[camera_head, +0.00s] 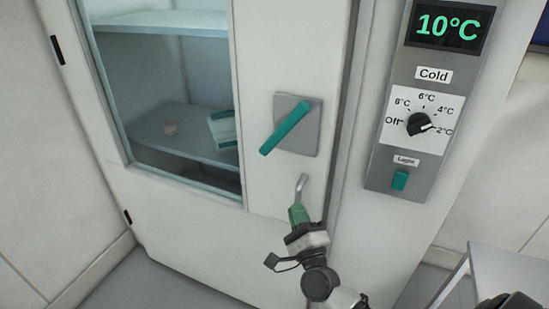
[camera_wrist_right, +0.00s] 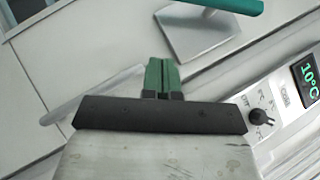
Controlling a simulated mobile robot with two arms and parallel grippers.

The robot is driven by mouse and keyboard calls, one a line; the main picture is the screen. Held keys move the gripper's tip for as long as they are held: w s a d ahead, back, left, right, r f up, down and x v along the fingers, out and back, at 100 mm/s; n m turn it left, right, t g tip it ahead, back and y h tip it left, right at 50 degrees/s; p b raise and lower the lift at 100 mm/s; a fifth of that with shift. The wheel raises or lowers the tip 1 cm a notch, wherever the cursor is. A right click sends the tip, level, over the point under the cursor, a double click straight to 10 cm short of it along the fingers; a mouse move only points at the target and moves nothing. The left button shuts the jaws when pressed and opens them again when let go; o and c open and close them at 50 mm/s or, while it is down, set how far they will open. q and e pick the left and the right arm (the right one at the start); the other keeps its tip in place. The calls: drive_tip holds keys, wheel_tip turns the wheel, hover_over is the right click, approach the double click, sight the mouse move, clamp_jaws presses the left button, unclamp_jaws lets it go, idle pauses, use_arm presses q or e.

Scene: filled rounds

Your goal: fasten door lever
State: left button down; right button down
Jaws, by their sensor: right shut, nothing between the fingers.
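The door lever (camera_head: 286,127) is a teal bar on a square grey plate (camera_head: 312,138) on the white cabinet door. It slants from lower left to upper right. In the right wrist view the lever (camera_wrist_right: 225,4) and its plate (camera_wrist_right: 200,38) are at the top, the lever cut off by the frame. My right gripper (camera_head: 298,210) is below the plate, its green fingers shut and empty, apart from the lever. It also shows in the right wrist view (camera_wrist_right: 162,68). My left gripper is not in view.
A bent grey metal handle (camera_head: 301,184) is right by my right fingertips; contact is unclear. The door's window (camera_head: 165,80) shows shelves with a few items. Right of the door seam is a control panel (camera_head: 383,165) with a dial (camera_head: 419,124) and a 10°C display (camera_head: 448,26).

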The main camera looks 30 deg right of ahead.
drive_tip(key=shift+r+m, duration=0.4)
drive_tip(key=shift+r, duration=0.2)
drive_tip(key=a+r+p+x, duration=0.1)
drive_tip(key=p+x, duration=0.4)
drive_tip(key=x, duration=0.7)
drive_tip(key=shift+w+a+r+p, duration=0.2)
drive_tip(key=shift+w+a+p, duration=0.15)
drive_tip(key=shift+a, duration=0.25)
